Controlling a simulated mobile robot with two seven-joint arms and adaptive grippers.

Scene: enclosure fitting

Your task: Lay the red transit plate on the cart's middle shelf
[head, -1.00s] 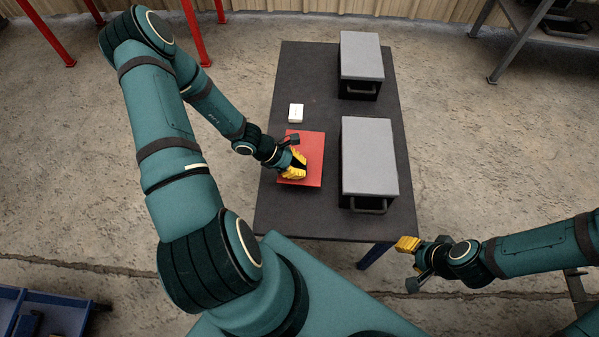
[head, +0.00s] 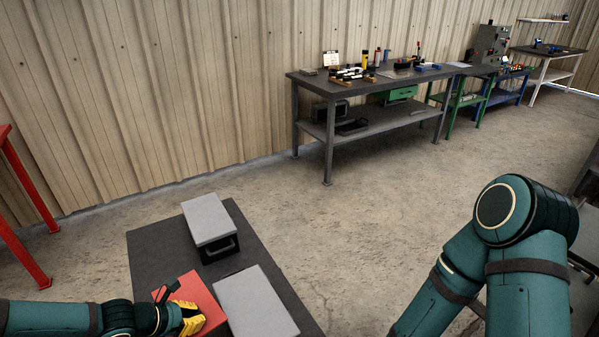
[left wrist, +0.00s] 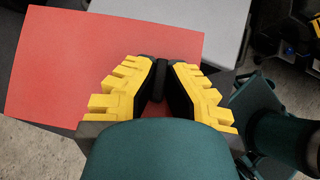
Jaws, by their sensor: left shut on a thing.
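The red transit plate (head: 203,290) is at the bottom left of the head view, over the dark table (head: 152,251) and beside the nearer grey-lidded box (head: 255,303). My left gripper (head: 190,316) is over it with yellow fingers. In the left wrist view the plate (left wrist: 65,62) spreads beyond the fingers, and the gripper (left wrist: 162,72) is shut on a dark grip on the plate. I cannot tell whether the plate touches the table. My right gripper is out of view; only right arm links show. I cannot make out the cart for sure.
A second grey-lidded box (head: 207,218) stands farther back on the table. A grey workbench (head: 375,85) with tools and a lower shelf stands along the corrugated wall. A red frame (head: 28,195) is at the left. Open concrete floor (head: 350,220) lies between.

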